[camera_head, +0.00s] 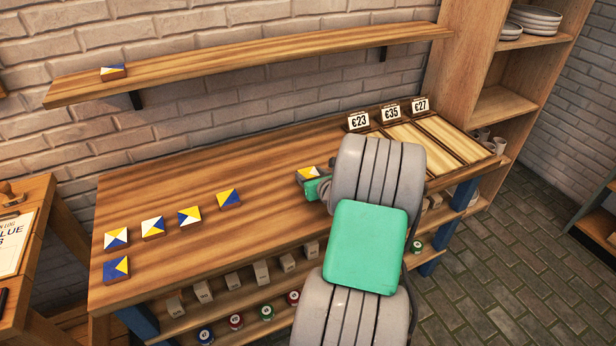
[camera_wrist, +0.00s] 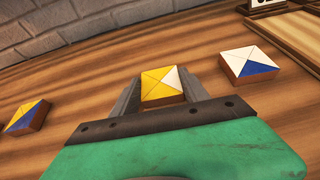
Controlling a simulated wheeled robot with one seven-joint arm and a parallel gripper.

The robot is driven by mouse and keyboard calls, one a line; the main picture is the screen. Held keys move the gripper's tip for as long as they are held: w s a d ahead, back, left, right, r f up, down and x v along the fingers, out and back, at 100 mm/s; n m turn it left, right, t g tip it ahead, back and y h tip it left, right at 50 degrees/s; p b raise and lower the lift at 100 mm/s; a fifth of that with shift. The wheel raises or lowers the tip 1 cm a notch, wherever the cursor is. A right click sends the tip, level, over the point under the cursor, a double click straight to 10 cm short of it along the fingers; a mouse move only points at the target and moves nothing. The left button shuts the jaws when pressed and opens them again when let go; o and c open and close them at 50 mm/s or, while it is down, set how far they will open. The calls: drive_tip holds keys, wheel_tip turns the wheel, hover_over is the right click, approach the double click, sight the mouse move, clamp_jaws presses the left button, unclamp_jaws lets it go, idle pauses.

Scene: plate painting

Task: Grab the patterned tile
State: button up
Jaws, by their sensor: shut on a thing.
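My gripper (camera_head: 309,181) is low over the wooden table and shut on a small square tile (camera_head: 308,172) with a yellow and white triangle pattern. In the wrist view the gripper (camera_wrist: 162,95) has one finger on each side of this tile (camera_wrist: 161,84); the tile's front edge shows brown. I cannot tell if it is lifted off the table. A white and blue tile (camera_wrist: 249,63) lies to the right in the wrist view. A blue and yellow tile (camera_wrist: 27,117) lies to the left, and it also shows in the head view (camera_head: 228,197).
Several other patterned tiles (camera_head: 153,227) lie on the table's left part. One tile (camera_head: 113,72) sits on the wall shelf (camera_head: 250,62). Price signs (camera_head: 391,113) stand behind a tray with compartments (camera_head: 448,136). The table's middle back is clear.

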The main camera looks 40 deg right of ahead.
drive_tip(key=c, duration=0.6)
drive_tip(key=shift+c, duration=0.5)
drive_tip(key=shift+r, duration=0.1)
